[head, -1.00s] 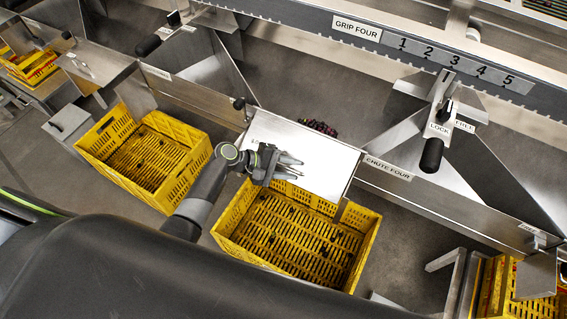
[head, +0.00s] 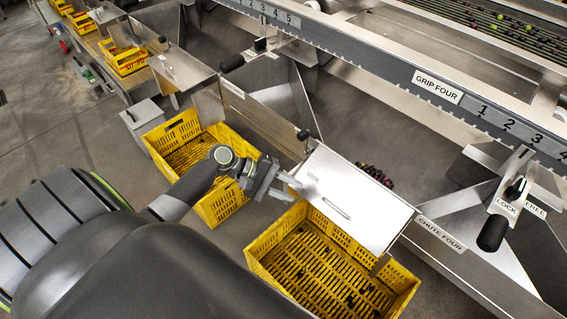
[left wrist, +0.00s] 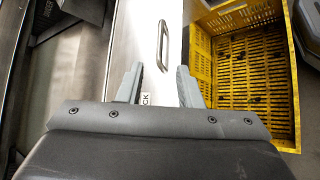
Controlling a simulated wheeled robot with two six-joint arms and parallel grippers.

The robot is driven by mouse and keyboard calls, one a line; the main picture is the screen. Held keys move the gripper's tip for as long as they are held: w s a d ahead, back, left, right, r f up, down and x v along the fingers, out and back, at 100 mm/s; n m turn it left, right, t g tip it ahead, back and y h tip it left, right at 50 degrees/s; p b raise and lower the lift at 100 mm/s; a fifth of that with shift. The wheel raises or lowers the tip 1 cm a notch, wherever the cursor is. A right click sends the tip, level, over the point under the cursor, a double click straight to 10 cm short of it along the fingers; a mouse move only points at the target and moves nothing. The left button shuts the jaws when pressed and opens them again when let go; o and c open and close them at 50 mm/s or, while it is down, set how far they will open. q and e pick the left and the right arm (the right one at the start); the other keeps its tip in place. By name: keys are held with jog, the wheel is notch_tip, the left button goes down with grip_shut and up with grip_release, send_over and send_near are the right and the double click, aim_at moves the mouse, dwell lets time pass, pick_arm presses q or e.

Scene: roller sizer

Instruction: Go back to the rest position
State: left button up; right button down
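My left gripper (head: 288,188) is open and empty, at the left edge of the steel chute plate marked LOCK (head: 352,195). In the left wrist view the two grey fingers (left wrist: 158,88) stand apart, with the plate (left wrist: 145,30) and its bar handle beyond and between them. Whether they touch the plate cannot be told. The Chute Four label (head: 440,233) is on the panel right of the plate. My right gripper is not in view.
A yellow crate (head: 262,250) with a few dark bits stands below the plate; another yellow crate (head: 172,130) is behind my left arm. Dark grapes (head: 376,175) lie behind the plate. The Grip Four rail (head: 400,82) and a black-handled lever (head: 495,230) are to the right.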

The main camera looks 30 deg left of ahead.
pick_arm(q)
jog(key=shift+s+a+r, duration=0.25)
jog(key=shift+a+r, duration=0.1)
jog(key=shift+a, duration=0.15)
jog(key=s+a+f+y, duration=0.3)
jog(key=s+f, duration=0.1)
jog(key=f, duration=0.5)
jog(key=s+a+f+m+g+y+p, duration=0.1)
jog(key=s+a+f+y, duration=0.25)
jog(key=f, duration=0.55)
jog(key=s+a+f+y, duration=0.3)
jog(key=s+f, duration=0.2)
jog(key=f, duration=0.4)
jog(key=s+d+f+m+g+y, duration=0.1)
jog(key=s+d+f+m, duration=0.1)
jog(key=s, duration=0.6)
jog(key=s+d+f+m+g+p, duration=0.1)
jog(key=s+f+m, duration=0.3)
jog(key=s, duration=0.3)
jog(key=s+d+f+m+g+y, duration=0.1)
jog(key=s+f+m, duration=0.3)
jog(key=s, duration=0.4)
jog(key=shift+s+d+f+y, duration=0.35)
jog(key=shift+d+f, duration=0.1)
jog(key=shift+d, duration=0.4)
jog(key=shift+c, duration=0.2)
